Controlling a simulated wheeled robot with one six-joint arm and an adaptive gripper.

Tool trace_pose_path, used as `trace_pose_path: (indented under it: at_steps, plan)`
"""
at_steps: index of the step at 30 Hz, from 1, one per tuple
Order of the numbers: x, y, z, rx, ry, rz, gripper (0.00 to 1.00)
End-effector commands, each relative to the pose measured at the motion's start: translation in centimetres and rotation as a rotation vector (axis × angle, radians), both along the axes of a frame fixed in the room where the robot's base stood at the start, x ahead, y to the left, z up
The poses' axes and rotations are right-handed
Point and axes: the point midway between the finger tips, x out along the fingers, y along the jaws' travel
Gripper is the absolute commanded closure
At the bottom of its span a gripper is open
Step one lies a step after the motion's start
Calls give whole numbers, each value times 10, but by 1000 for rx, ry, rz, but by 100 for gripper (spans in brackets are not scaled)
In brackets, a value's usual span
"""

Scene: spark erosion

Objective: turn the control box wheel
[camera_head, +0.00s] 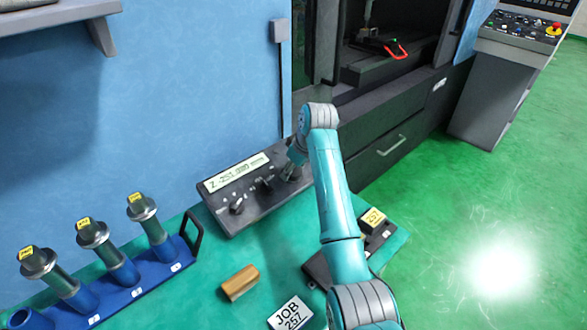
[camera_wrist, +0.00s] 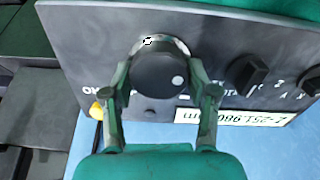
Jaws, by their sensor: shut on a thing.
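The control box (camera_head: 238,219) is a dark grey panel on the green table against the blue wall, with a display strip (camera_head: 236,173) along its back. In the wrist view the wheel (camera_wrist: 159,72) is a round black knob with a pale dot near its edge and a light ring behind it. My gripper (camera_wrist: 163,90) has one finger on each side of the wheel and is shut on it. In the head view my gripper (camera_head: 293,168) is at the right end of the box, where my arm mostly hides the wheel.
Smaller black knobs (camera_wrist: 247,73) sit beside the wheel on the panel. A blue rack (camera_head: 135,283) with several tool holders stands at the left. A wooden block (camera_head: 240,282) and a JOB 257 card (camera_head: 290,313) lie in front. The machine (camera_head: 390,110) stands behind at the right.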

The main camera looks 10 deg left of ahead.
Motion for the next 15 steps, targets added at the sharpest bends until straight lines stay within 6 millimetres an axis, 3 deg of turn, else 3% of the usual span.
trace_pose_path:
  at_steps: [15]
  plan:
    - [-2, 0, -4, -111, -137, 436, 76]
